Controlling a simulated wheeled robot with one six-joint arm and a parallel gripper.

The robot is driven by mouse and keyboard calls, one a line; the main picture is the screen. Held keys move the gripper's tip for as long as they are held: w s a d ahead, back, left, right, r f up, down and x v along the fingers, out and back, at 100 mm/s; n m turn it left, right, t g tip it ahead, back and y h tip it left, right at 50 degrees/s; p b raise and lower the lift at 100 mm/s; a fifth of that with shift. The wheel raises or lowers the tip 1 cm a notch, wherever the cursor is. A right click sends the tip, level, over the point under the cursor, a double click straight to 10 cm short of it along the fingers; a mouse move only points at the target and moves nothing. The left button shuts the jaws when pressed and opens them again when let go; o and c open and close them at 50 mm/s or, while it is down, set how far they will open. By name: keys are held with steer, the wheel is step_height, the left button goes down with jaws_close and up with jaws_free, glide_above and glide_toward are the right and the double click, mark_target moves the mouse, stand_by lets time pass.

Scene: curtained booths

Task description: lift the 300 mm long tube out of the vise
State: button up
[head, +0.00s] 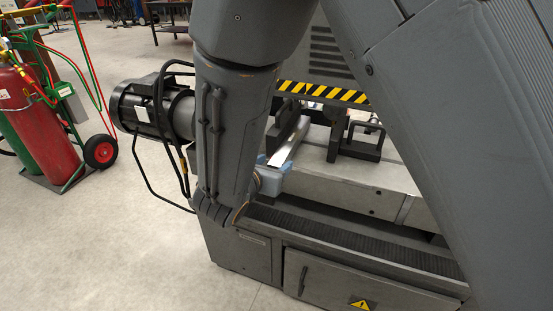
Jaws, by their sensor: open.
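A bright metal bar (289,143), which looks like the tube, lies on the grey machine bed between dark upright plates. It slants from upper right to lower left. The upright dark plate (285,118) beside it looks like a vise jaw. My arm link covers the area left of the bar, so its full length and near end cannot be made out. A light blue part (273,177) shows at the bar's lower end; I cannot tell whether it belongs to my wrist. My gripper's fingers do not show.
A black bracket (361,140) stands on the machine bed (345,190) right of the bar, below a yellow-black striped edge (325,92). A cart with a red gas cylinder (42,128) stands at left. Open floor (105,240) lies at lower left.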

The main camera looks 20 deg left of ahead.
steer(key=shift+x, duration=1.3)
jaws_close()
